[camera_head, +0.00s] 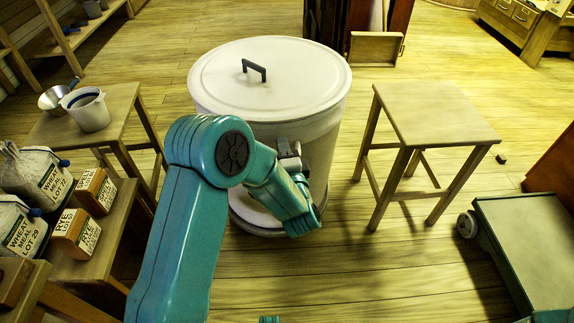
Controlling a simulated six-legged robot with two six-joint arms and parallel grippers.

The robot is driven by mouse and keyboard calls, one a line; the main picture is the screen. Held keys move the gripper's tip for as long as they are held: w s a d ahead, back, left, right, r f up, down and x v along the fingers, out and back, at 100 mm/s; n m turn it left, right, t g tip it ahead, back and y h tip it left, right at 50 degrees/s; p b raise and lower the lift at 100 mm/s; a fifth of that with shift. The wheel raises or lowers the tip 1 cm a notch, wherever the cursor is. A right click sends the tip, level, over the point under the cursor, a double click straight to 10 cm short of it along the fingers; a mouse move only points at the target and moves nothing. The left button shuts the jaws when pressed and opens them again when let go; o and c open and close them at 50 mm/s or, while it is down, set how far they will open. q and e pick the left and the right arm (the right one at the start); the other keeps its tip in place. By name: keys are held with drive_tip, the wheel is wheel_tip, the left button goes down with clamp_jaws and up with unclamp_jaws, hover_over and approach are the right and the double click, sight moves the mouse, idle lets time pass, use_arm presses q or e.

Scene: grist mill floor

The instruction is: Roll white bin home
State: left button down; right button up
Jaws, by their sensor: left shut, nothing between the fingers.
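The white bin (215,112) stands upright on the plank floor at upper centre. It is a large round drum with a flat white lid (290,90) on top, and the lid has a dark bar handle. Its base ring shows near the floor. My teal left arm reaches up from the bottom and hides part of the bin's front. My left gripper (290,152) is shut and empty at the bin's front right side, below the lid rim. I cannot tell whether it touches the wall. My right gripper is not in view.
A wooden stool (437,115) stands right of the bin. A low table (117,103) with a white pot (86,110) stands left. Flour bags and boxes sit on a lower left bench. A wheeled green-topped cart (540,245) is at right.

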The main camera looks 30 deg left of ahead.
sight(279, 131)
use_arm(q)
drive_tip(key=shift+x, duration=1.6)
drive_tip(key=shift+w, duration=0.1)
